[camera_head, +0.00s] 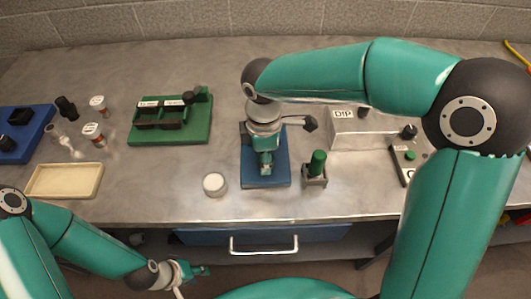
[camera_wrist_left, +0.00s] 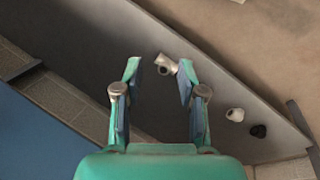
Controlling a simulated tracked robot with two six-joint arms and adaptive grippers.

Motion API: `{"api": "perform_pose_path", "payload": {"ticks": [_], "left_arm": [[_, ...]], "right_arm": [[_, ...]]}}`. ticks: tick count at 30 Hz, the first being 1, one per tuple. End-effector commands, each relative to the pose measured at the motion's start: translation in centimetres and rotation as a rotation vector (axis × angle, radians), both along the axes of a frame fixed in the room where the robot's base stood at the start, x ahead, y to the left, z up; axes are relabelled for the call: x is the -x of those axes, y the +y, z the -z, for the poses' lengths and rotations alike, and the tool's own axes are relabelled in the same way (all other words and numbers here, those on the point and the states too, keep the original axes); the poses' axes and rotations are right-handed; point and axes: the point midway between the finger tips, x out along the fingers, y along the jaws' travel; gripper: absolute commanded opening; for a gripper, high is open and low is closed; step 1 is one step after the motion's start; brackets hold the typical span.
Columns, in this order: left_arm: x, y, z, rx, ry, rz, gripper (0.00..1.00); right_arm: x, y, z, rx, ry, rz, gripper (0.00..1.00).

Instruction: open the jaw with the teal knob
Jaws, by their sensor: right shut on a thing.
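My right gripper (camera_head: 265,168) points down over a blue base (camera_head: 279,180) in the middle of the bench. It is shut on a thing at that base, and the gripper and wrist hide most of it. I cannot make out a teal knob or jaw there. A green knob-like cylinder (camera_head: 318,160) stands upright on a small grey metal block just right of the base, apart from the gripper. My left gripper (camera_head: 192,272) hangs low in front of the bench, away from these things. In the left wrist view it is open and empty (camera_wrist_left: 156,82).
A green tray (camera_head: 195,132) with labelled slots, a cream tray (camera_head: 66,180), small jars (camera_head: 93,133) and a blue holder (camera_head: 38,140) stand left. A round white pot (camera_head: 214,184) sits near the base. Right are a "DIP" box (camera_head: 350,133) and a button box (camera_head: 398,165). A drawer handle (camera_head: 264,250) juts out below.

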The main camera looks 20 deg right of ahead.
Motion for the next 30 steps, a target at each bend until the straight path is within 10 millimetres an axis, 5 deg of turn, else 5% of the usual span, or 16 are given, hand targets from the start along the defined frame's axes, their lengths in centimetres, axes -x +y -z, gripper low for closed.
{"api": "perform_pose_path", "payload": {"ticks": [15, 30], "left_arm": [[0.0, 0.0, -1.9, 0.000, 0.000, 0.000, 0.40], [0.0, 0.0, -2.2, 0.000, 0.000, 0.000, 0.40]], "right_arm": [[0.2, 0.1, -0.1, -0.003, 0.000, -0.423, 0.05], [0.2, 0.0, 0.0, -0.003, 0.001, -0.548, 0.05]]}}
